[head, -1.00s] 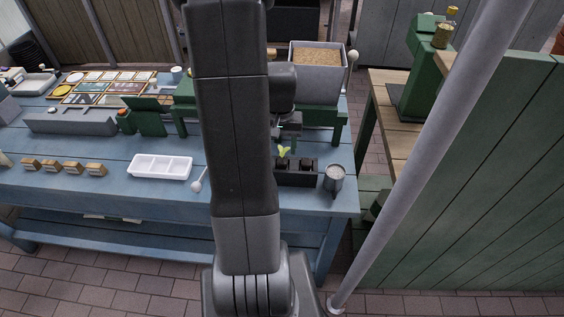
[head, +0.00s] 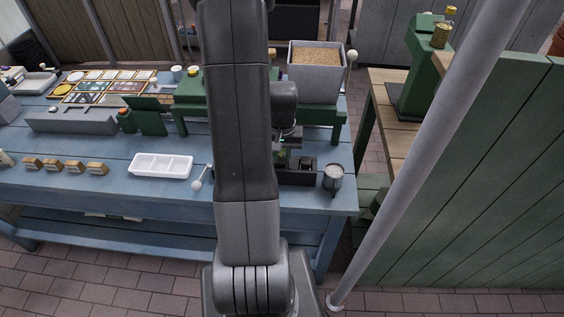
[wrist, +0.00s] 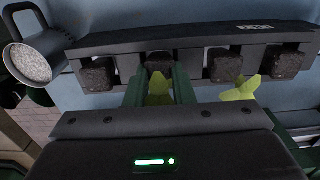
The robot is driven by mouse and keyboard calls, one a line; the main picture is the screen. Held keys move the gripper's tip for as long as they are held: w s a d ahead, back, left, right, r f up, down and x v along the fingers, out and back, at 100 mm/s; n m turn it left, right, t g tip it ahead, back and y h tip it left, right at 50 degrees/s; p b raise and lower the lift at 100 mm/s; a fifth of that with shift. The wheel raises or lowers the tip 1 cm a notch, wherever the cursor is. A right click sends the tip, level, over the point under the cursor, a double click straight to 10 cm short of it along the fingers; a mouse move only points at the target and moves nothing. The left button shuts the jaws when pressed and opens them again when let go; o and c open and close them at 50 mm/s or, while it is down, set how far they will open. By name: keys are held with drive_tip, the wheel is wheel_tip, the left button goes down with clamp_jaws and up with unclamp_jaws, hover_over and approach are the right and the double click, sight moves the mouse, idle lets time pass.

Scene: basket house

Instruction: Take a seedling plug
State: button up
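A black plug tray (wrist: 190,37) holds several dark soil plugs in the wrist view; it also shows beside my arm in the head view (head: 298,180). My gripper (wrist: 159,82) has its two green fingers apart, one on each side of a seedling plug (wrist: 159,63) with yellow-green leaves (wrist: 159,88). I cannot tell whether the fingers touch the plug. A second leafy seedling (wrist: 242,89) stands to the right, just outside the fingers. In the head view my arm hides part of the tray.
A grey mug of pale grains (wrist: 36,62) stands close to the tray's left end in the wrist view. A soil bin (head: 316,68) stands behind.

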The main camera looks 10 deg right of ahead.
clamp_jaws()
drive_tip(key=shift+c, duration=0.3)
unclamp_jaws()
drive_tip(key=shift+o, duration=0.3)
